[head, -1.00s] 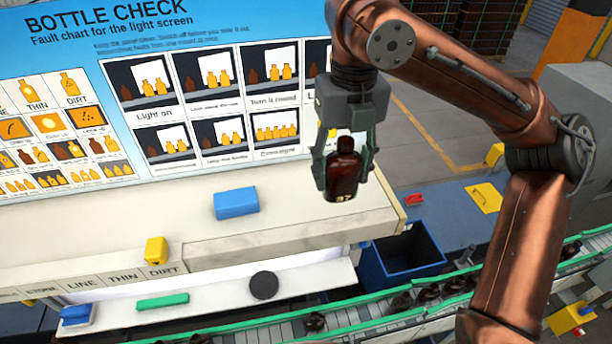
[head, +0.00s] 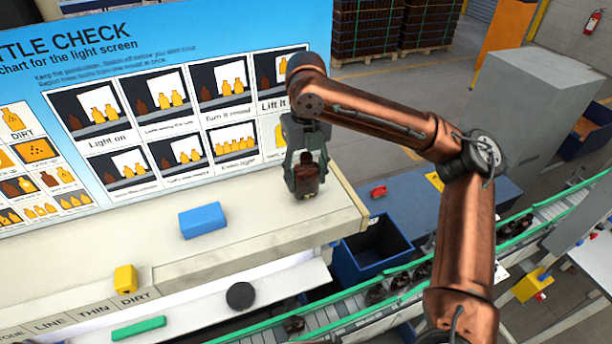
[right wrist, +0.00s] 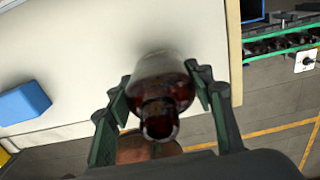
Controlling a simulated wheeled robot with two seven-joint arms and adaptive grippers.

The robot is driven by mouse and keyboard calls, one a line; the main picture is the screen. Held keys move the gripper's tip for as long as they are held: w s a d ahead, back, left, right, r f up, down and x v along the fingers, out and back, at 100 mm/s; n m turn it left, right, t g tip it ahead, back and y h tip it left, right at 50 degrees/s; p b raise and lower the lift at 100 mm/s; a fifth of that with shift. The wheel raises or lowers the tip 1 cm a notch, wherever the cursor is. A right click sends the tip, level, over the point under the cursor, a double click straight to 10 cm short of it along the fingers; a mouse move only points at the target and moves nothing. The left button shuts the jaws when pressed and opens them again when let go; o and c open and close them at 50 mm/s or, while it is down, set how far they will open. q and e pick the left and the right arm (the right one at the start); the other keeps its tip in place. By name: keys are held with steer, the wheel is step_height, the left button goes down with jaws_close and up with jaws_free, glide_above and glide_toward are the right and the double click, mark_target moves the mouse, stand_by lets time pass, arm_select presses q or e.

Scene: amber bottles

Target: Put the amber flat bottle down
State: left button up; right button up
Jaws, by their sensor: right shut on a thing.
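The amber flat bottle (head: 307,178) is upright at the right end of the cream bench top (head: 260,235). My right gripper (head: 305,176) is shut on it, with a finger on each side. The bottle's base is at or very close to the bench surface; I cannot tell whether it touches. In the right wrist view the bottle (right wrist: 160,95) is seen from its neck end, between the green fingers of the gripper (right wrist: 165,95), with the bench top behind it. My left gripper is not in view.
A blue block (head: 203,221) lies on the bench, left of the bottle. A dark blue bin (head: 350,265) stands below the bench's right end, beside a conveyor (head: 330,315) carrying bottles. The chart board (head: 165,60) rises behind.

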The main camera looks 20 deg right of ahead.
mark_target(306, 155)
steer(key=shift+f, duration=0.35)
steer(key=shift+f, duration=0.1)
steer(key=o, duration=1.2)
steer(key=shift+o, duration=0.2)
step_height(306, 155, up, 11)
steer(key=shift+s+r, duration=0.1)
steer(key=shift+r, duration=0.5)
